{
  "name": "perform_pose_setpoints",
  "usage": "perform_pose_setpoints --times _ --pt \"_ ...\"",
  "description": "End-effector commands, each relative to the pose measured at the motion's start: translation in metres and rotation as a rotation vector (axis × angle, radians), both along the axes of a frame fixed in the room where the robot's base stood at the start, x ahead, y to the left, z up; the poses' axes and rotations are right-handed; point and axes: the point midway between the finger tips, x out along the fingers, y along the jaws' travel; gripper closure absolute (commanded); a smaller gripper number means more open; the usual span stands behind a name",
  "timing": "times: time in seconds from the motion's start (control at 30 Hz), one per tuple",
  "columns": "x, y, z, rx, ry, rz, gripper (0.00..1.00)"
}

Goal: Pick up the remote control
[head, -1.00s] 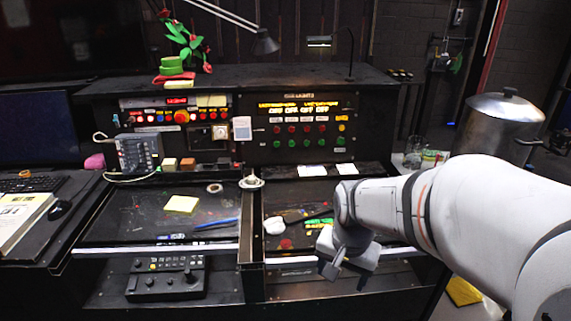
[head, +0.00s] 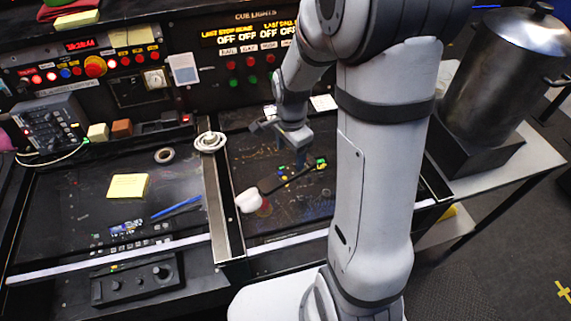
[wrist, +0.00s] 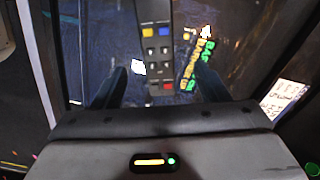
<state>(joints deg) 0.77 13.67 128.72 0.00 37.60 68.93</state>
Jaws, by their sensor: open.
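The remote control (wrist: 153,22) is a long dark grey bar with blue, yellow, black and red buttons in the wrist view. It lies on the dark panel, running up from between my fingers and out of the top edge. My gripper (wrist: 158,80) is open, with one dark finger on each side of the remote's near end. Whether the fingers touch it cannot be told. In the head view my gripper (head: 299,165) points down over the right-hand panel. There the remote is small and hard to make out.
A label with green and yellow lettering (wrist: 200,58) lies right of the remote. A white lump (head: 248,200) lies left of my gripper. A raised divider (head: 222,205) separates the two panels. Upright button panels stand behind, and a metal pot (head: 505,75) stands at right.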

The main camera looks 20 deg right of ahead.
Motion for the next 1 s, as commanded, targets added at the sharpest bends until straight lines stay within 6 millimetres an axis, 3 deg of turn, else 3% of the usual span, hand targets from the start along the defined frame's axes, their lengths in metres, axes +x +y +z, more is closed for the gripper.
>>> perform_pose_setpoints --times 0.5,0.83,1.0 --pt "-0.002 -0.001 -0.061 0.000 0.003 0.000 0.33" --pt "-0.002 -0.001 -0.066 0.000 0.000 -0.001 0.34" --pt "-0.002 -0.002 -0.066 0.000 0.000 -0.001 0.47"
